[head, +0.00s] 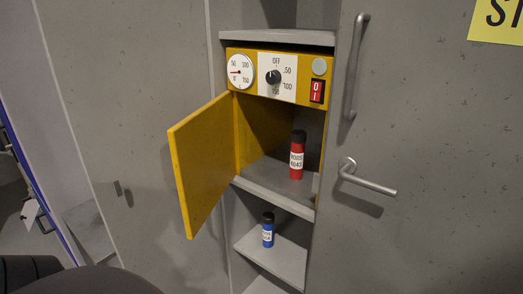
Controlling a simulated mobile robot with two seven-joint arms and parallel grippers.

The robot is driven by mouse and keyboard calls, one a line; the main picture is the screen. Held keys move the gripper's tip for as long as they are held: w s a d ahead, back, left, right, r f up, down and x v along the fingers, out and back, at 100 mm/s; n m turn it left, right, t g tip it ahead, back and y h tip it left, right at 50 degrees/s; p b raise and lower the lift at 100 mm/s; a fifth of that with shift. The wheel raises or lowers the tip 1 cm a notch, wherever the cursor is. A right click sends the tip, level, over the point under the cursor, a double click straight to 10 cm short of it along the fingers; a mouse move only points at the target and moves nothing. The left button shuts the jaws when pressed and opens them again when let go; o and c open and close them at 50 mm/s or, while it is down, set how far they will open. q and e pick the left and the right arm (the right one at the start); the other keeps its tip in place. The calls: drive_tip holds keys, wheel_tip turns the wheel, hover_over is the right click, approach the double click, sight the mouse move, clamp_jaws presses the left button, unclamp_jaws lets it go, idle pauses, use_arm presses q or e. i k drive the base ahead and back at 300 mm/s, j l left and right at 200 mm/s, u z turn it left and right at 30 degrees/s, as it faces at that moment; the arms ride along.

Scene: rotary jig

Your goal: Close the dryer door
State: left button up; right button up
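The dryer (247,98) is a yellow box set in a grey shelf unit, with a control panel along its top. Its yellow door (203,160) stands wide open, swung out to the left. Inside the dryer, a red bottle (297,160) with a black cap and white label stands upright on the grey floor. The panel has a dial gauge (239,72), a black knob (273,77) and a red switch (317,91). Neither of my grippers is in the head view.
A blue bottle (268,231) stands on the lower shelf (285,262). A grey cabinet door to the right has a vertical handle (355,70) and a lever handle (366,181) sticking out. A yellow sign (497,22) is at top right. The space before the open door looks clear.

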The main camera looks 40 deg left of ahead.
sight(202, 145)
drive_tip(key=k+j, duration=0.15)
drive_tip(key=j, duration=0.25)
drive_tip(key=k+j, duration=0.1)
drive_tip(key=j, duration=0.25)
drive_tip(key=k+j, duration=0.15)
drive_tip(key=j, duration=0.25)
drive_tip(key=k+j+u, duration=0.1)
drive_tip(key=j, duration=0.3)
drive_tip(key=k+j, duration=0.15)
drive_tip(key=j, duration=0.2)
drive_tip(key=k+j, duration=0.15)
drive_tip(key=j, duration=0.25)
drive_tip(key=k+j, duration=0.1)
drive_tip(key=j, duration=0.3)
drive_tip(key=k+u, duration=0.05)
